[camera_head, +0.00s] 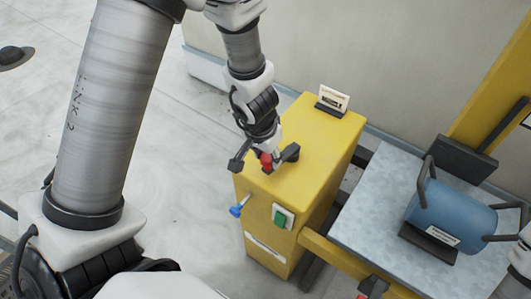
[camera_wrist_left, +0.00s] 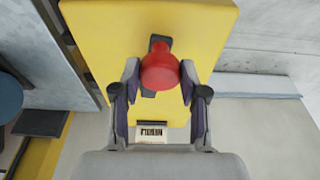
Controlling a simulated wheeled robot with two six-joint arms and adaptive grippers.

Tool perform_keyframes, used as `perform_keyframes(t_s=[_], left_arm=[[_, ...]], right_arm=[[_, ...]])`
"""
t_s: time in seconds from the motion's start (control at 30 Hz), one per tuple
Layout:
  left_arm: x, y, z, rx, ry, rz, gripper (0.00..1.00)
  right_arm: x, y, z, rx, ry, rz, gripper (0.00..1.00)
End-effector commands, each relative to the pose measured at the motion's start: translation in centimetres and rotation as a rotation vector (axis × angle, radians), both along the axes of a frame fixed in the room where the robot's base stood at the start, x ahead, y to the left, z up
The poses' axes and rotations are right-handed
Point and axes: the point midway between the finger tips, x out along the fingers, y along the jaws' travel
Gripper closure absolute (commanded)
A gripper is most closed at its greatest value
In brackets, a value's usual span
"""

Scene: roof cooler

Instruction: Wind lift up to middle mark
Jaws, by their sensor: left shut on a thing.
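A yellow winch box (camera_head: 318,140) stands on the floor, with a red knob (camera_head: 266,161) on a dark crank arm at its top. My left gripper (camera_head: 264,158) reaches down from above and is shut on the red knob. In the left wrist view the red knob (camera_wrist_left: 160,72) sits between the two fingers, with the dark crank arm partly hidden behind it. The lift platform (camera_head: 372,190) is a grey metal plate to the right of the box, carrying a blue cooler (camera_head: 450,212) with dark handles. I cannot make out the middle mark.
A blue-tipped lever (camera_head: 237,210) and a green switch (camera_head: 281,219) are on the box's side. A small sign (camera_head: 333,99) stands on the box's far end. A yellow post (camera_head: 490,85) rises behind the platform. The floor left of the box is clear.

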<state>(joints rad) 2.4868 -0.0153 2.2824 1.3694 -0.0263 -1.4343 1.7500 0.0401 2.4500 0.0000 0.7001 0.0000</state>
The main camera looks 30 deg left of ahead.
Motion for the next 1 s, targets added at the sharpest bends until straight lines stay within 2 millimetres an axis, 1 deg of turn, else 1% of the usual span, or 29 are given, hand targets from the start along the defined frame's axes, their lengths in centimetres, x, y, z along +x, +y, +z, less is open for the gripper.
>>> perform_keyframes(t_s=[0.03,0.4,0.77,1.0], left_arm=[[-0.3,-0.1,-0.3,-0.004,0.008,-0.001,0.99],[-0.5,-2.0,-0.3,-0.003,0.008,-0.003,0.99],[-0.5,-2.2,-0.2,-0.004,0.007,-0.002,0.99],[-0.3,-3.7,-0.3,-0.001,0.005,-0.002,0.99]], right_arm=[[0.0,0.0,-0.1,0.0,0.0,0.0,1.0],[0.0,0.0,-0.9,0.0,0.0,0.0,1.0],[0.0,0.0,-0.9,0.0,0.0,0.0,1.0],[0.0,0.0,-1.3,0.0,0.0,0.0,1.0]])
